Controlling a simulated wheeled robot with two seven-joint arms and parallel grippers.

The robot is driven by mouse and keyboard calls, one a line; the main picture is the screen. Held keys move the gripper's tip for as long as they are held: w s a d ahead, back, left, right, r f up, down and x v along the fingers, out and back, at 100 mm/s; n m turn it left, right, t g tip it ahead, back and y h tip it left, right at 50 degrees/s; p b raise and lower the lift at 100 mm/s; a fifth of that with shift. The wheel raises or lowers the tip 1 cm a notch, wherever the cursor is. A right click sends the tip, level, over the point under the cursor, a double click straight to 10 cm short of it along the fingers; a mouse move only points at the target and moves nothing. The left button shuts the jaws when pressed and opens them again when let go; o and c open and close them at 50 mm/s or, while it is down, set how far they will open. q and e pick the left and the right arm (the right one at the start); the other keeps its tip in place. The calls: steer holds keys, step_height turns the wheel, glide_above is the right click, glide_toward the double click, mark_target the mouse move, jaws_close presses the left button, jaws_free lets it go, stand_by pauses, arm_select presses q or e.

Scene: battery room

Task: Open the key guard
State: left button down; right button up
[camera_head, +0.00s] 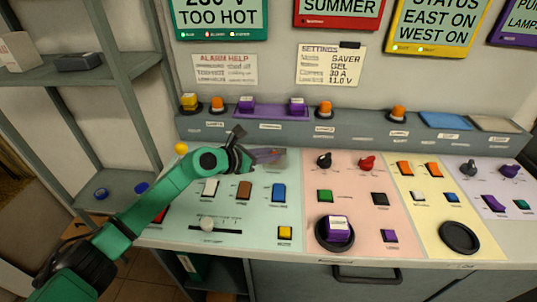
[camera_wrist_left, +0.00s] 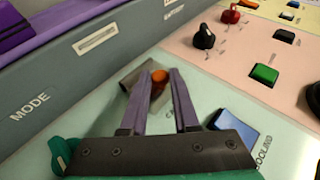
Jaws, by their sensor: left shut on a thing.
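The key guard (camera_wrist_left: 136,73) is a grey, see-through-looking flap on the pale green panel section, at the gripper's fingertips in the left wrist view. In the head view the guard (camera_head: 275,157) is small and partly covered by the fingers. In the head view the left gripper (camera_head: 280,153) reaches in over the panel from the left. The key itself I cannot make out. My right gripper is not in view.
A blue switch (camera_head: 279,192) sits just in front of the gripper. A black knob (camera_head: 324,160) and a red knob (camera_head: 367,162) stand to the right. A grey raised ledge (camera_head: 350,132) runs behind. A purple block sits in a black ring (camera_head: 334,245) at the front.

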arm_select(q)
steer(key=r+p, duration=0.1)
steer(key=w+r+n+g+p, duration=0.1)
steer(key=p, duration=0.1)
steer(key=shift+w+r+n+g+y+p, duration=0.25)
steer(key=shift+w+n+g+y+p, duration=0.15)
steer(key=shift+g, duration=0.4)
steer(key=shift+w+r+g, duration=0.15)
steer(key=shift+w+g, duration=0.2)
steer(key=shift+g, duration=0.15)
steer(key=shift+w+r+n+g+b, duration=0.4)
steer(key=shift+w+n+g+b, duration=0.2)
steer(key=shift+g+b, duration=0.2)
steer(key=c, duration=0.7)
jaws_free()
steer(key=shift+o, duration=0.2)
